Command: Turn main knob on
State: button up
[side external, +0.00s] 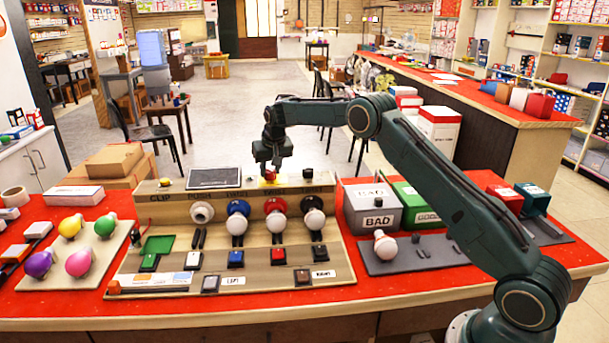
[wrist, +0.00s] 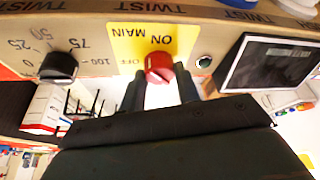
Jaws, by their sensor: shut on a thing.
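The main knob (wrist: 158,66) is red and sits on a yellow plate (wrist: 125,42) marked MAIN, ON and OFF, which appears upside down in the wrist view. My gripper (wrist: 160,88) has a dark finger on each side of the knob and is shut on it. In the side view my gripper (side external: 271,168) points down at the top of the wooden test panel (side external: 150,208), over the yellow plate (side external: 268,183). There the fingers mostly hide the knob. I cannot tell clearly which mark the knob points to.
A black dial (wrist: 58,67) with a 0 to 100 scale and a small dark round part (wrist: 204,62) flank the plate. A dark screen (side external: 213,178) is on the panel. Several bulbs stand in front (side external: 275,206). Grey BAD (side external: 376,220) and green bins (side external: 415,205) stand right.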

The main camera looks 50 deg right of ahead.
jog(key=m, duration=0.2)
jog(key=m+g+h, duration=0.1)
jog(key=m, duration=0.1)
jog(key=shift+w+a+m+h, duration=0.1)
jog(key=shift+a+m+h, duration=0.05)
jog(key=shift+m+h, duration=0.2)
jog(key=shift+m, duration=0.25)
jog(key=o, duration=1)
jog(key=shift+r, duration=0.1)
jog(key=shift+v, duration=3.7)
